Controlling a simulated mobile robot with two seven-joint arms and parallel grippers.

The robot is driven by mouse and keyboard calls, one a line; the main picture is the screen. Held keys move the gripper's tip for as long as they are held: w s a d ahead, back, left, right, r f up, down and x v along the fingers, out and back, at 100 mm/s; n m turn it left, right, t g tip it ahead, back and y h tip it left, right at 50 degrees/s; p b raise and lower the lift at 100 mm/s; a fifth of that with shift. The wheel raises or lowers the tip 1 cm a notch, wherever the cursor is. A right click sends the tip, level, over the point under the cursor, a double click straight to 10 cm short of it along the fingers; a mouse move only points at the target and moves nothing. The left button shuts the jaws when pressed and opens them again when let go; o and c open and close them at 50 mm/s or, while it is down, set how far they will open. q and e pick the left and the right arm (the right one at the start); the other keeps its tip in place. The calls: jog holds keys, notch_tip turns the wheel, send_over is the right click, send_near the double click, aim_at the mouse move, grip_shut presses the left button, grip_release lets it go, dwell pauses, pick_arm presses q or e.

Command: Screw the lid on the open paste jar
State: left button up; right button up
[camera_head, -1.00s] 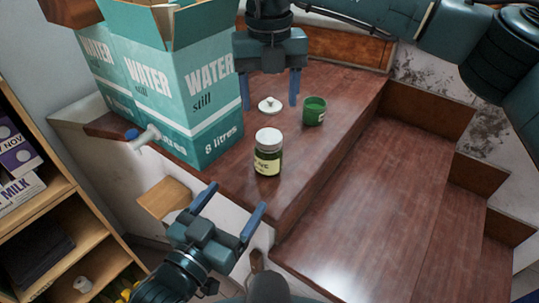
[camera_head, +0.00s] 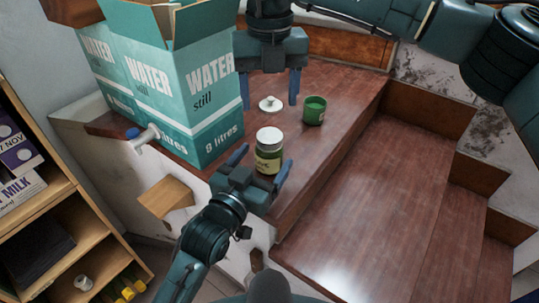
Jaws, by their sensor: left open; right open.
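A jar (camera_head: 268,160) with green contents, a pale label and a white top stands upright near the wooden step's front edge. A small white lid with a knob (camera_head: 270,104) lies on the wood behind it. A small open green pot (camera_head: 314,110) stands to the lid's right; which vessel is the paste jar is not clear. My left gripper (camera_head: 260,165) is open, its fingers on either side of the labelled jar; contact cannot be told. My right gripper (camera_head: 269,101) is open and points down, its fingers to the left and right of the lid, holding nothing.
A teal water carton (camera_head: 215,120) with open flaps stands left of the jar. Wooden stairs (camera_head: 375,200) drop away at right. A shelf (camera_head: 75,230) with cartons is at lower left. A white-and-blue object (camera_head: 145,136) sits by the carton.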

pick_arm(q)
jog(key=shift+x, duration=0.9)
jog(key=shift+c, duration=0.6)
